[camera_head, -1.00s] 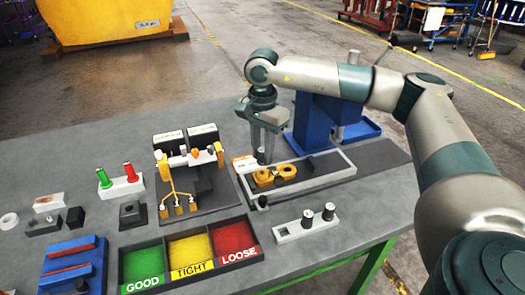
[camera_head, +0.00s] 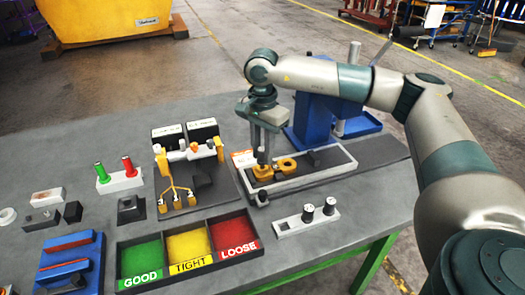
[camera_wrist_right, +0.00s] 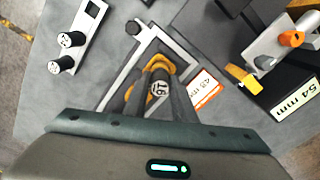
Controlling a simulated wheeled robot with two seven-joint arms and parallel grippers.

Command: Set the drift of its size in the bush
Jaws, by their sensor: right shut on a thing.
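My right gripper (camera_head: 264,155) is shut on a dark drift with a pale numbered top (camera_wrist_right: 157,89), seen between the fingers in the right wrist view. It holds the drift upright at the left ring of the yellow casting (camera_head: 287,165). The casting lies in a pale-edged fixture tray and shows partly behind the fingers in the right wrist view (camera_wrist_right: 162,62). The drift's lower end and the bush are hidden, so I cannot tell how deep it sits. Two other drifts (camera_head: 308,212) (camera_head: 329,205) stand in a pale rack. My left gripper is not in view.
A sorting tray marked GOOD, TIGHT and LOOSE (camera_head: 190,267) lies at the front. A gauge stand with yellow prongs (camera_head: 178,190) stands left of the fixture. A blue press-like stand (camera_head: 312,120) rises close behind my right gripper.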

